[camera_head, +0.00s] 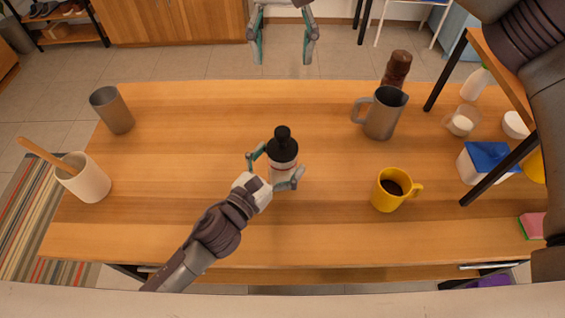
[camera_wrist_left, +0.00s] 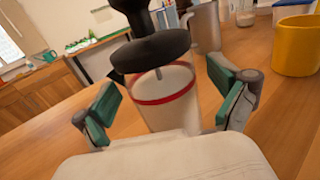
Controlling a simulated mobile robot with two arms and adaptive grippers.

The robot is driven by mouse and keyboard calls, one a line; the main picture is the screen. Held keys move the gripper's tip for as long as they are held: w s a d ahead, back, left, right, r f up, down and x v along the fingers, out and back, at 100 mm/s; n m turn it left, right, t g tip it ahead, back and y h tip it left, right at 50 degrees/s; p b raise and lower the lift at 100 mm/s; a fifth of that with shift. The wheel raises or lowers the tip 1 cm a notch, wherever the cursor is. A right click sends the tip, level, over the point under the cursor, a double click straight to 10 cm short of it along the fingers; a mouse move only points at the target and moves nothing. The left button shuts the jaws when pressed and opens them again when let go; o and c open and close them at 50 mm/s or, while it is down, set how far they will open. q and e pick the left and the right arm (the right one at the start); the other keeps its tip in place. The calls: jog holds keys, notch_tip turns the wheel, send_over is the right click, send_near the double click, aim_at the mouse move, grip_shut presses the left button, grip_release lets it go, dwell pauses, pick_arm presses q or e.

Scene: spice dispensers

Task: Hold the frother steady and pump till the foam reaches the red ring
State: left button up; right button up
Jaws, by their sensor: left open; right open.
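The frother (camera_head: 282,150) stands upright near the middle of the table, with a black lid and a black knob on top. In the left wrist view the frother (camera_wrist_left: 168,110) shows a clear body with a red ring (camera_wrist_left: 165,97) below the lid and pale contents; the exact foam level is hard to tell. My left gripper (camera_head: 273,170) is open, with its fingers on either side of the frother's body. The left wrist view shows gaps beside both green finger pads. My right gripper (camera_head: 284,48) is open and empty beyond the table's far edge.
A yellow mug (camera_head: 391,189) of dark liquid, a metal pitcher (camera_head: 383,113) and a pepper mill (camera_head: 397,69) stand to the right. A metal cup (camera_head: 112,109) and a white crock (camera_head: 85,178) stand at the left. The table around the frother is clear.

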pick_arm(q)
jog(key=v, duration=1.1)
